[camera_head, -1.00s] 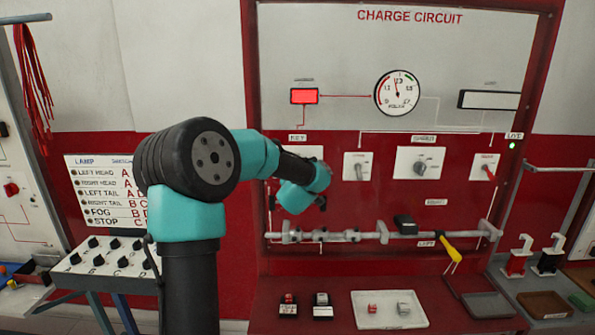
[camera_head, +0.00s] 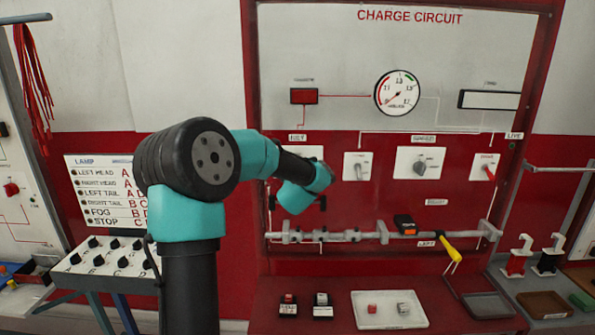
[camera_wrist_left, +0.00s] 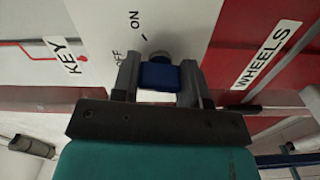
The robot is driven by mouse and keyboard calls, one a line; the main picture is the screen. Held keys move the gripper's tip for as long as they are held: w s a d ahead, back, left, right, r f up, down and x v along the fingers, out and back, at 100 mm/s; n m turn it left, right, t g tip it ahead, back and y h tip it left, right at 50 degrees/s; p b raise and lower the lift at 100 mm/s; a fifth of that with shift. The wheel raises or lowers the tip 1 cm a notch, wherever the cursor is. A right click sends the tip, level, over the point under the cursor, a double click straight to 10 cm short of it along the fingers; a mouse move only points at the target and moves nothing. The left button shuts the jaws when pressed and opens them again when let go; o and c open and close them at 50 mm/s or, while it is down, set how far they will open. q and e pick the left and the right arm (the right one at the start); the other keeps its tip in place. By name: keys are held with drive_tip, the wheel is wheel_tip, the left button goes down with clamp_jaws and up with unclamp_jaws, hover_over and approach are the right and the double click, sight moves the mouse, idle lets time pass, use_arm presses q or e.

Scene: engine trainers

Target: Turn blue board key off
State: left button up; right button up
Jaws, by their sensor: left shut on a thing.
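The blue key (camera_wrist_left: 159,76) sits in its switch on a white plate (camera_wrist_left: 105,22) marked ON and OFF, beside a KEY label (camera_wrist_left: 64,57). My left gripper (camera_wrist_left: 159,84) is shut on the blue key, one finger on each side. In the head view, my left gripper (camera_head: 297,203) is in front of the left part of the charge circuit board (camera_head: 310,60), and my wrist hides the key. The red lamp (camera_head: 304,96) on the board is dark. The LIVE light (camera_head: 513,148) looks unlit. My right gripper is not in view.
A gauge (camera_head: 397,93) is at the top of the board. Two more switches (camera_head: 358,166) (camera_head: 420,163) and a red-handled switch (camera_head: 487,168) are to the right. A rail (camera_head: 340,237) with a yellow handle (camera_head: 449,246) runs below. A lamp panel (camera_head: 100,195) stands at the left.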

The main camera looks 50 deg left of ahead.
use_arm(q)
drive_tip(key=shift+n, duration=0.9)
drive_tip(key=o, duration=0.9)
drive_tip(key=shift+d, duration=0.1)
drive_tip(key=v, duration=1.7)
drive_tip(key=shift+s+d+r, duration=0.1)
drive_tip(key=shift+d, duration=0.05)
